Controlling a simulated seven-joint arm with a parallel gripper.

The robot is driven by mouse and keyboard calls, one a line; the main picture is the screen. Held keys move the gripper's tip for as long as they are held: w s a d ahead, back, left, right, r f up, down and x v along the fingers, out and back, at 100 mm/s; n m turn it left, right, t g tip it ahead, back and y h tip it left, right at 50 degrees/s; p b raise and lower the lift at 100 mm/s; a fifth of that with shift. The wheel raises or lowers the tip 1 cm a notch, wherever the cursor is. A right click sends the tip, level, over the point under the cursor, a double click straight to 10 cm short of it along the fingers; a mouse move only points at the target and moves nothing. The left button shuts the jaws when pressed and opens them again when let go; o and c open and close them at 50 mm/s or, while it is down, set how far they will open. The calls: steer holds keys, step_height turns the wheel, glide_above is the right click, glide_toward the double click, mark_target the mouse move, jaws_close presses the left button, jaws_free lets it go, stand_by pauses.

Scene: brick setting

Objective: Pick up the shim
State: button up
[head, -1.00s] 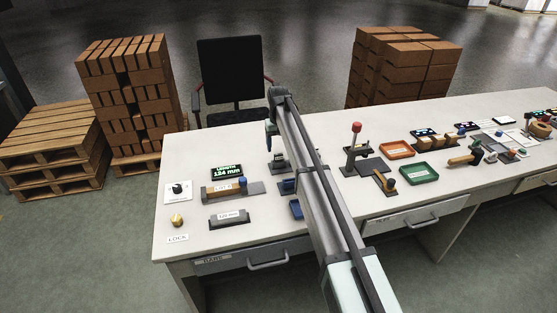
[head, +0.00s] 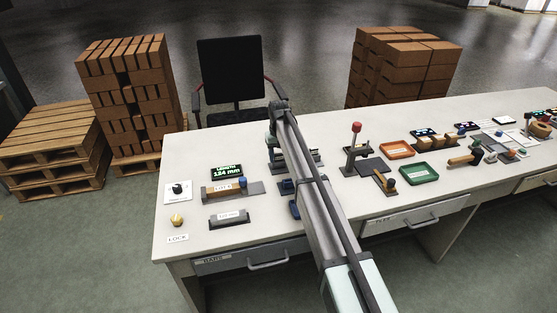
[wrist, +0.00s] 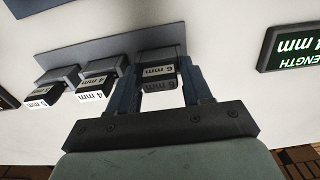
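Small dark shims stand in a row on a grey rack (wrist: 70,75) in the wrist view. The shim between my fingers is marked 6 mm (wrist: 158,86). The one to its left is marked 4 mm (wrist: 92,96), and another at far left (wrist: 42,102) is hard to read. My gripper (wrist: 161,78) is open, with one blue finger on either side of the 6 mm shim. Small gaps seem to show beside it. In the head view my gripper (head: 273,147) is low over the table's back part, and my arm hides much of the rack.
A display reading 124 mm (head: 227,171) and a grey fixture with a wooden bar (head: 220,192) stand left of my arm. A red-topped press (head: 355,140), an orange tray (head: 397,149) and a green tray (head: 420,172) stand to the right.

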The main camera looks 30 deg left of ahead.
mark_target(278, 154)
steer(key=c, duration=0.7)
steer(key=shift+r, duration=0.1)
steer(key=shift+c, duration=0.2)
step_height(278, 154, up, 8)
steer(key=shift+r, duration=0.2)
steer(key=shift+w+d+r, duration=0.15)
steer(key=shift+d+r, duration=0.05)
steer(key=shift+r, duration=0.45)
steer(key=s+d, duration=0.7)
steer(key=d, duration=0.2)
steer(key=shift+s, duration=0.4)
steer(key=shift+d+r, duration=0.1)
